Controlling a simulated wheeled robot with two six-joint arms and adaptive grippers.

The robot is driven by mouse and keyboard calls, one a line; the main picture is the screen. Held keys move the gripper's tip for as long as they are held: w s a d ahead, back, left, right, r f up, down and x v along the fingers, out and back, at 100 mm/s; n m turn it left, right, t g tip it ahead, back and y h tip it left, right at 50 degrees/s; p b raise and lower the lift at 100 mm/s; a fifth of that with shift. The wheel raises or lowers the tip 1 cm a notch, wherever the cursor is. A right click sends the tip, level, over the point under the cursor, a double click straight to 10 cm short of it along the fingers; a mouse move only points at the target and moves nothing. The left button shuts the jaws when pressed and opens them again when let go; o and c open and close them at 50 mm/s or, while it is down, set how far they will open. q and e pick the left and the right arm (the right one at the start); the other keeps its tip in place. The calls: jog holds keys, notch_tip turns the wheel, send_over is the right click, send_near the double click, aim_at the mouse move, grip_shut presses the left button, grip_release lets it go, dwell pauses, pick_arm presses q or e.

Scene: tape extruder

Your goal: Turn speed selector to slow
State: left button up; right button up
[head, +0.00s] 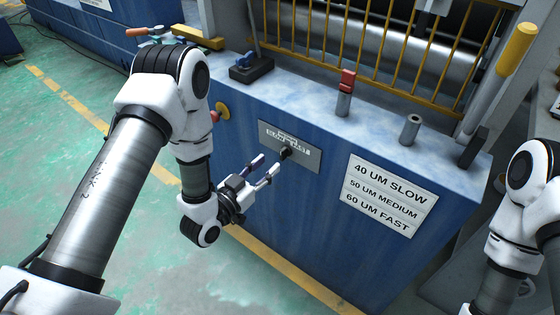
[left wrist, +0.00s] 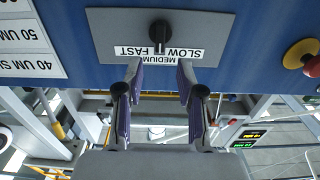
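The speed selector is a black knob (head: 286,153) on a grey plate (head: 305,158) on the blue machine's front. In the left wrist view the knob (left wrist: 159,34) shows on its plate (left wrist: 110,28), beside an upside-down label (left wrist: 158,53) reading slow, medium and fast. The knob's ridge looks about upright in that view; its exact setting is hard to tell. My left gripper (head: 267,166) is open and empty, just short of the knob. Its two fingertips (left wrist: 158,75) are apart, with the knob beyond the gap between them. My right gripper is out of view.
A white sign (head: 389,195) listing slow, medium and fast is right of the plate. A yellow and red emergency button (head: 221,112) is to the left. A red-topped post (head: 346,88), a grey post (head: 410,129) and a yellow guard grille (head: 370,50) stand above.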

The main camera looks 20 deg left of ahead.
aim_at(281, 152)
pick_arm(q)
jog(key=x, duration=0.6)
jog(key=shift+w+r, duration=0.1)
jog(key=shift+w, duration=0.1)
grip_shut()
jog(key=shift+n, duration=0.3)
jog(key=n, duration=0.2)
jog(key=n+p, duration=0.1)
jog(key=n, duration=0.2)
jog(key=a+n, duration=0.1)
jog(key=n, duration=0.2)
jog(key=shift+w+f+p, duration=0.15)
jog(key=shift+f+p, duration=0.15)
jog(key=shift+p, duration=0.05)
jog(key=shift+n, duration=0.3)
grip_release()
